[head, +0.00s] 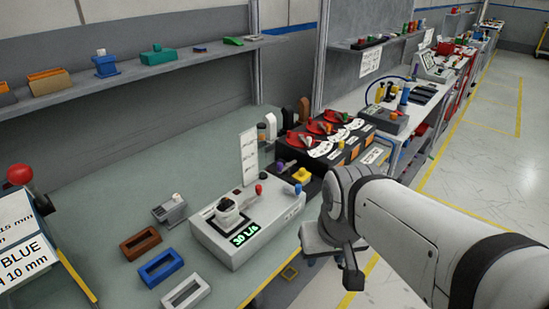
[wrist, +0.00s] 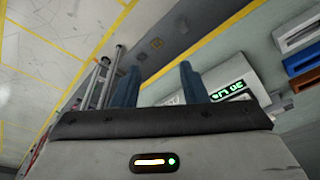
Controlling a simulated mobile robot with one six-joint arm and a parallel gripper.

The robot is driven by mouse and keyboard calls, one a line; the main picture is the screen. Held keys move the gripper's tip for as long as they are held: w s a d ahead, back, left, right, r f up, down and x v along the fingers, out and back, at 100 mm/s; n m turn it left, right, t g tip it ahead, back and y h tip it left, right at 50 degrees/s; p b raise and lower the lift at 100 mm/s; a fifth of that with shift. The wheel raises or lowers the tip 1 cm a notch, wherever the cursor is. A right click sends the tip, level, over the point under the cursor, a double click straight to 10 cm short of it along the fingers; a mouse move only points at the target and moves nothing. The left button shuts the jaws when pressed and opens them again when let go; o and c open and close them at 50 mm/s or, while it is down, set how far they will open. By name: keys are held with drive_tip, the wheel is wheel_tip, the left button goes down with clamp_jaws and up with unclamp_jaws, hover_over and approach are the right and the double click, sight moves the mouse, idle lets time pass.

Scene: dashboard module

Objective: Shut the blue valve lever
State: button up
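The grey module (head: 232,246) with a green "30 L/s" display sits on the bench in the head view. A small blue-knobbed lever (head: 298,188) stands at its far right end, with a red-knobbed lever (head: 258,189) to its left. I cannot tell the blue lever's valve position. My gripper (head: 351,277) is right of the module, in front of the bench edge, apart from both levers. In the wrist view my gripper (wrist: 160,67) shows two blue-grey fingers spread wide with nothing between them. The module's display (wrist: 228,91) shows behind the right finger; the blue lever cannot be made out there.
Brown (head: 140,243), blue (head: 160,268) and white (head: 186,291) frames lie left of the module. A black unit with red parts (head: 318,140) stands behind it. The floor (head: 485,190) at right is open.

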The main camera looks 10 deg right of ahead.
wheel_tip(320, 180, up, 2)
drive_tip(key=n+g+p, duration=0.2)
drive_tip(key=n+g, duration=0.1)
drive_tip(key=n, duration=0.8)
hover_over(298, 186)
drive_tip(key=shift+s+d, duration=0.1)
drive_tip(key=shift+s, duration=0.05)
drive_tip(key=shift+w+f+n, duration=0.15)
drive_tip(key=shift+w+n, duration=0.1)
drive_tip(key=shift+n, duration=0.05)
drive_tip(key=shift+f, duration=0.3)
wheel_tip(298, 186, down, 7)
drive_tip(key=shift+f, duration=0.1)
clamp_jaws()
